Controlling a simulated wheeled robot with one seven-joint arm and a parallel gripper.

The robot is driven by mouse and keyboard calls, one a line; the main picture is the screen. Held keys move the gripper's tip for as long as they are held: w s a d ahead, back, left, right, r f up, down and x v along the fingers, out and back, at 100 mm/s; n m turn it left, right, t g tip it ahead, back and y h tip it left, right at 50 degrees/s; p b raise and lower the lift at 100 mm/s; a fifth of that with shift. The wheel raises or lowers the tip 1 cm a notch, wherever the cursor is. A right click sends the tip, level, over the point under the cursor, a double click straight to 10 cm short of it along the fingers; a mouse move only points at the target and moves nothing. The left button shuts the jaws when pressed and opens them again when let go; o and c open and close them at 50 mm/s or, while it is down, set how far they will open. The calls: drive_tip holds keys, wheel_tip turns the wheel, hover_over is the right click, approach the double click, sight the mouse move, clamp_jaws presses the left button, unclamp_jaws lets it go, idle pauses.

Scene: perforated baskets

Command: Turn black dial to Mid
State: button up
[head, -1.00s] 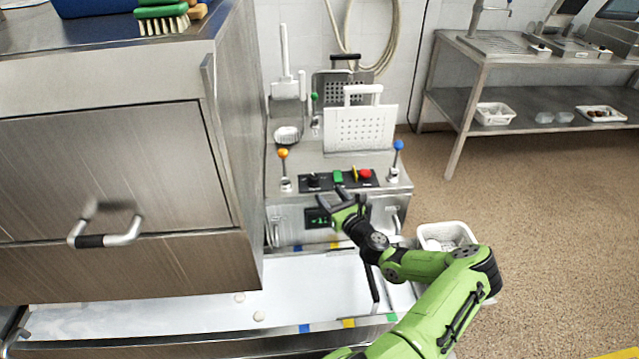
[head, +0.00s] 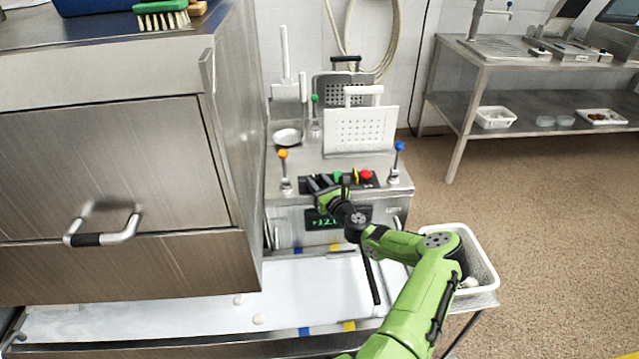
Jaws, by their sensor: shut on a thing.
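The black dial sits at the left end of the black control panel (head: 374,183) on the front of the steel machine. My gripper (head: 319,181) is at that spot, with its fingers around the dial and shut on it. The fingers hide most of the dial, so its pointer and any Mid mark cannot be read. Below the panel a dark display (head: 322,223) shows green digits, partly covered by my gripper.
On the panel, right of my gripper, are a green button (head: 338,176) and a red button (head: 367,175). An orange-knobbed lever (head: 283,155) and a blue-knobbed lever (head: 398,147) flank the panel. A white perforated basket (head: 360,130) stands behind. A white bin (head: 484,265) is at right.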

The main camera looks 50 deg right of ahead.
drive_tip(key=shift+a, duration=0.1)
drive_tip(key=shift+c, duration=0.4)
drive_tip(key=shift+w+a+r+m+g+h+p, duration=0.1)
drive_tip(key=shift+a+m+g+h+p, duration=0.1)
drive_tip(key=shift+m+h+p, duration=0.3)
drive_tip(key=shift+w+a+r+m+g+h+p, duration=0.1)
drive_tip(key=shift+m+g+h+p, duration=0.15)
drive_tip(key=shift+h+p, duration=0.4)
drive_tip(key=shift+f+m+g+h, duration=0.15)
drive_tip(key=shift+m+g+h, duration=0.6)
drive_tip(key=shift+h, duration=0.4)
drive_tip(key=o, duration=1)
drive_tip(key=shift+o, duration=0.2)
drive_tip(key=shift+f, duration=0.1)
drive_tip(key=p+v, duration=0.2)
drive_tip(key=v, duration=1.4)
drive_tip(key=shift+s, duration=0.25)
